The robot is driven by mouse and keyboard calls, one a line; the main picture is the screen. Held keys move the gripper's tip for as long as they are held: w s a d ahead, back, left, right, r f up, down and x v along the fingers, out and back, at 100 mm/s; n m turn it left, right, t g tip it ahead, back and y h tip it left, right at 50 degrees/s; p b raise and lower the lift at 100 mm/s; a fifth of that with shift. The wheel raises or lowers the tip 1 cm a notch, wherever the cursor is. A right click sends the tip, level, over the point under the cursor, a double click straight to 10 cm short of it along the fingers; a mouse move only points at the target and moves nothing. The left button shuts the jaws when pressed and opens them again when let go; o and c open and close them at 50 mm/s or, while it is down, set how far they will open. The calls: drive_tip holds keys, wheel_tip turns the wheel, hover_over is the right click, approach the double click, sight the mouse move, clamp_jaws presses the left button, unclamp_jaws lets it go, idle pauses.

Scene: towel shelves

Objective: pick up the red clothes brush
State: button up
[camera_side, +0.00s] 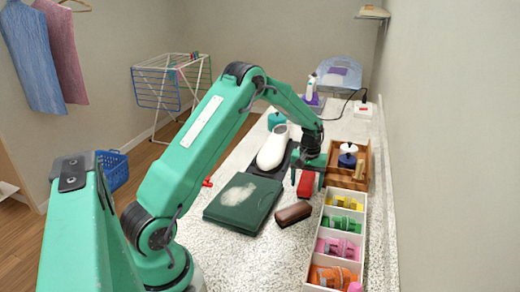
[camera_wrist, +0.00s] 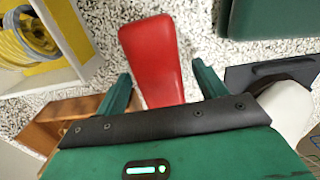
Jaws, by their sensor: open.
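The red clothes brush (camera_side: 306,184) lies on the speckled white worktop, right of the dark green folded item. In the wrist view the red brush (camera_wrist: 152,60) is a long red shape that narrows towards me, its near end hidden by my gripper's body. My gripper (camera_side: 308,178) is open over the brush. In the wrist view my gripper (camera_wrist: 163,78) has one green finger on each side of the brush's near part, with visible gaps. Whether the fingertips reach down beside it is hard to tell.
A brown brush (camera_side: 293,214) lies in front, near the dark green folded item (camera_side: 225,218). A white divided tray (camera_side: 328,236) with coloured items stands at right front. A wooden box (camera_side: 364,182) is close on the right. A white rounded object (camera_side: 272,150) stands behind left.

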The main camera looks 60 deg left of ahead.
sight(308, 182)
drive_tip(key=c, duration=1.1)
drive_tip(key=shift+r, duration=0.2)
drive_tip(key=shift+r, duration=0.6)
drive_tip(key=r, duration=0.1)
drive_tip(key=d+r, duration=0.1)
drive_tip(key=r, duration=0.1)
drive_tip(key=shift+r, duration=0.1)
drive_tip(key=s+d+r, duration=0.2)
drive_tip(key=d+r, duration=0.4)
drive_tip(key=d, duration=0.4)
drive_tip(key=shift+d+r, duration=0.15)
drive_tip(key=shift+d, duration=0.1)
